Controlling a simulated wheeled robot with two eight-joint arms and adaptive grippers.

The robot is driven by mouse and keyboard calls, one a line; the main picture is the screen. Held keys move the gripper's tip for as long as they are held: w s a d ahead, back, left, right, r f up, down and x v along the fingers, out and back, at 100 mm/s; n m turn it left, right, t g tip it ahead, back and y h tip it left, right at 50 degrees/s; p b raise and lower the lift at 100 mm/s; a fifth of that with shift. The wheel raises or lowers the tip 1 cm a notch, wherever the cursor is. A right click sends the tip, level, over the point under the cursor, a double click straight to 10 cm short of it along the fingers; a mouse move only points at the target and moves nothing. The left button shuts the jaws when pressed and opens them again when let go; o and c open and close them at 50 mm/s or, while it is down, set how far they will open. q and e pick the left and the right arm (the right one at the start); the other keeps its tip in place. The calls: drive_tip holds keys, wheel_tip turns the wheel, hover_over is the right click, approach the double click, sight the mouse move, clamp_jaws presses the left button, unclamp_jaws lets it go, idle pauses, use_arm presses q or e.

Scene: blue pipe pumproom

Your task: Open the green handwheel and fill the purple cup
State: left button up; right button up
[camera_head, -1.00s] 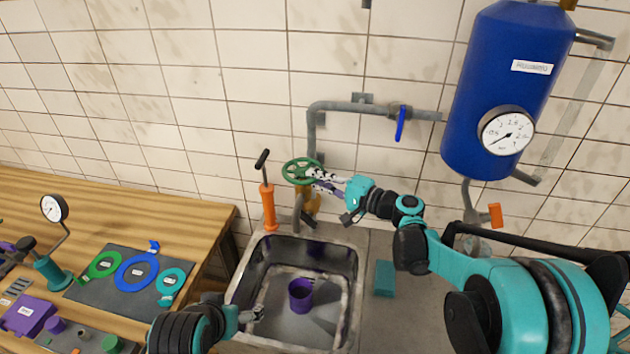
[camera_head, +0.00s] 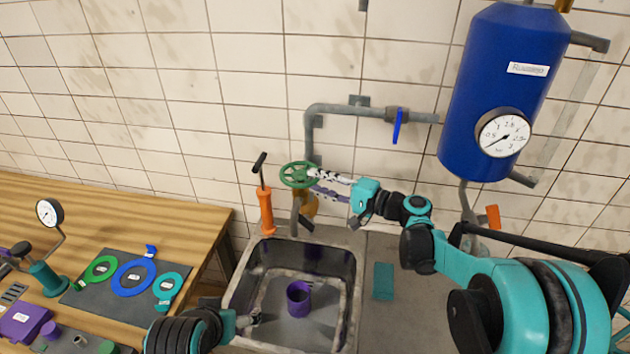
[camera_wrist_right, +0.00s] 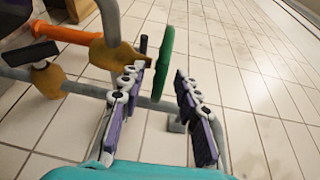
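The green handwheel (camera_head: 297,175) sits on the pipework above the back of the sink; in the right wrist view it shows edge-on (camera_wrist_right: 165,62). My right gripper (camera_head: 316,178) is at the wheel's right side. Its fingers (camera_wrist_right: 163,85) are spread apart, with the lower part of the wheel lying near or between the tips; I see no finger closed on it. The purple cup (camera_head: 298,300) stands upright on the sink floor, in front of the tap pipe; I cannot see water in it. My left gripper (camera_head: 247,320) is at the sink's front left; its finger state is unclear.
The sink (camera_head: 357,262) has a counter to its right with a teal block (camera_head: 383,281). An orange hand pump (camera_head: 265,208) stands left of the wheel. A blue tank (camera_head: 505,90) and blue-levered valve (camera_head: 397,124) are on the wall. The wooden table (camera_head: 140,222) holds rings and tools.

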drive_tip(key=v, duration=1)
drive_tip(key=shift+d, duration=0.25)
drive_tip(key=shift+o, duration=0.5)
drive_tip(key=shift+s, duration=0.1)
idle(0.3)
